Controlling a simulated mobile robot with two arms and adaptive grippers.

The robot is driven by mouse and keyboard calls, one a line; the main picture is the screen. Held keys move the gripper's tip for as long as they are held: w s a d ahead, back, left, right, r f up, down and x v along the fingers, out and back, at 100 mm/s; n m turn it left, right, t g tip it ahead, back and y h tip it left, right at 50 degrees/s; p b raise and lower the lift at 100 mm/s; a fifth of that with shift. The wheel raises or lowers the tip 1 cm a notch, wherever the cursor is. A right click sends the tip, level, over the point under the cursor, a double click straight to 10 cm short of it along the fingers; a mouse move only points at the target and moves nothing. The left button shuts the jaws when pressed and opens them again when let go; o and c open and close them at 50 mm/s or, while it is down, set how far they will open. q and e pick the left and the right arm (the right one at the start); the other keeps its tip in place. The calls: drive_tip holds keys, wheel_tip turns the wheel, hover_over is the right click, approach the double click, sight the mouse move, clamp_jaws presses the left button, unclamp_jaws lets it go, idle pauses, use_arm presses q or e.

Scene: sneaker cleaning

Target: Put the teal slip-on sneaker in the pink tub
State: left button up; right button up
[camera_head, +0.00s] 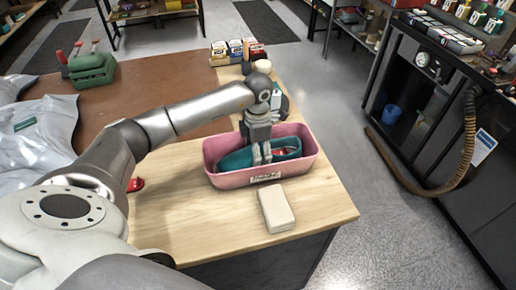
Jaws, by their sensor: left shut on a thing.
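The pink tub (224,181) stands on the light wooden part of the table, with a small pale label on its front wall. The teal slip-on sneaker (237,160) is inside the tub's rim, lying lengthwise with a red patch near its right end. My left gripper (262,158) reaches down into the tub from above and is shut on the sneaker. The fingers cover part of the sneaker. Whether the sneaker touches the tub floor is hidden by the front wall. My right gripper is not in view.
A cream block (276,208) lies just in front of the tub. Small boxes (237,51) and bottles stand behind it. Bare wood lies right of the block.

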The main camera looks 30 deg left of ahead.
use_arm(q)
drive_tip(key=o, duration=0.9)
drive_tip(key=shift+o, duration=0.2)
drive_tip(key=shift+r, duration=0.15)
drive_tip(key=shift+r+b, duration=0.25)
drive_tip(key=shift+b, duration=0.05)
wheel_tip(320, 180, up, 10)
drive_tip(key=b, duration=0.3)
drive_tip(key=shift+r, duration=0.7)
